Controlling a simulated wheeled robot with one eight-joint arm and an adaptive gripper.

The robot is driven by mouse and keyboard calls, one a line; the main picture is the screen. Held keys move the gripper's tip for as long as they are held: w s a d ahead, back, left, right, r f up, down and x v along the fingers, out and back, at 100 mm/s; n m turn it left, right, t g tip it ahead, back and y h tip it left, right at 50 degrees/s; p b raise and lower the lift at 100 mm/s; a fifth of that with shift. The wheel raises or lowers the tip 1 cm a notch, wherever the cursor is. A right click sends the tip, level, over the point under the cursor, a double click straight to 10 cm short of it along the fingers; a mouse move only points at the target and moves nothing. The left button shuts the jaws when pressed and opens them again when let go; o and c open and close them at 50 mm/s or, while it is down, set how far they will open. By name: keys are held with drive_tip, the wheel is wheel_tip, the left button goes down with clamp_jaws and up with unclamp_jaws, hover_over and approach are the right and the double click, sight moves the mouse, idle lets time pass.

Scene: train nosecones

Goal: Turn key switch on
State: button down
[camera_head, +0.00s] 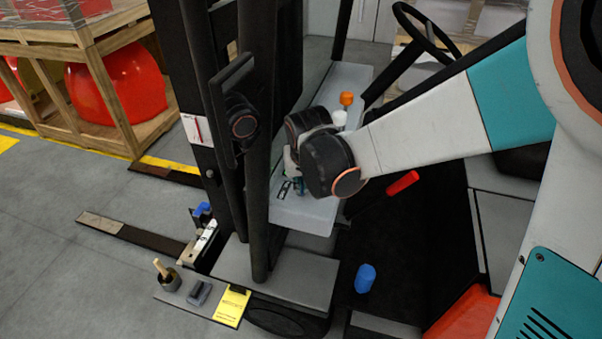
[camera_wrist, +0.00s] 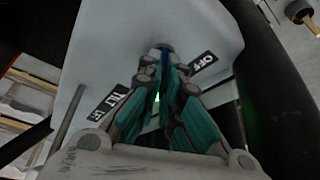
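The key switch (camera_wrist: 166,47) is a small dark round part on a light grey panel, with a narrow blue piece showing below it between my fingertips. An "OFF" label (camera_wrist: 203,63) is to its right, and a second black label with white letters (camera_wrist: 109,103) is at lower left. My gripper (camera_wrist: 166,66) has its teal fingers drawn together on the blue piece, hiding most of the switch. In the head view the grey panel (camera_head: 312,213) of the forklift is visible, but my wrist covers most of my gripper (camera_head: 299,190).
An orange knob (camera_head: 346,99) and a white knob (camera_head: 339,118) stand behind my wrist. Black mast posts (camera_head: 258,160) rise close on the left, a steering wheel (camera_head: 425,30) is behind, and a red handle (camera_head: 403,183) is at right. Crates (camera_head: 100,80) stand at far left.

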drive_tip(key=shift+m+h, duration=0.4)
drive_tip(key=shift+m, duration=0.6)
drive_tip(key=c, duration=1.8)
unclamp_jaws()
